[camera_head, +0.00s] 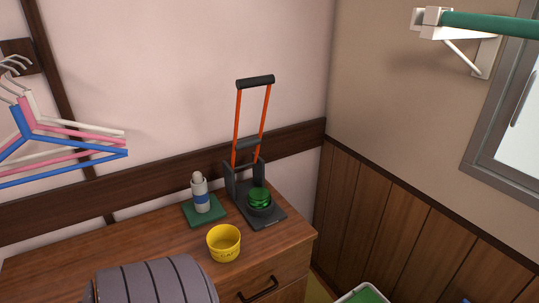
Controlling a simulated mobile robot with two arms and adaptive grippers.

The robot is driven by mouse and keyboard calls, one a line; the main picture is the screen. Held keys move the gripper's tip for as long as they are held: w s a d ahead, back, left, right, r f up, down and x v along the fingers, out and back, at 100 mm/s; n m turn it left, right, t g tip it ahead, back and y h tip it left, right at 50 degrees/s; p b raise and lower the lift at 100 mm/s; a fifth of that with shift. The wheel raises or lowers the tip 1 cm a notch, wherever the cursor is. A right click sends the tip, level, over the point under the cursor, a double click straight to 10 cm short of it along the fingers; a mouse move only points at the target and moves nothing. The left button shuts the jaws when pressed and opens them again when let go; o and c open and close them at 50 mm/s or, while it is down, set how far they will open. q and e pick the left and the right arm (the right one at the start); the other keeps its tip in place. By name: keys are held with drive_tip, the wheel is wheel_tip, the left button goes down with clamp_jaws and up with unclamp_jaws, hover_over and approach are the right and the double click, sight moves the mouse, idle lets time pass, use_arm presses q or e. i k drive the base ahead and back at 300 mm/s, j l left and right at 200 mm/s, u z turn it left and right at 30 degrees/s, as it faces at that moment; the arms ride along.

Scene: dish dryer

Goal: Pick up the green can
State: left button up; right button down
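The green can (259,197) is small and stands upright in the camera_head view, right of the middle. It sits on the dark grey base of a press-like stand (266,216) with a tall orange-red handle frame and a black grip bar. The stand is near the right end of the wooden dresser top (150,244). Neither of my grippers shows in this view.
A yellow bowl (224,243) stands in front of the stand. A white and blue bottle (201,195) stands on a green square (205,214) to its left. Hangers (50,145) hang at left; a green rod (490,24) is upper right.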

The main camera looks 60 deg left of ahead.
sight(258, 198)
drive_tip(key=u, duration=1.9)
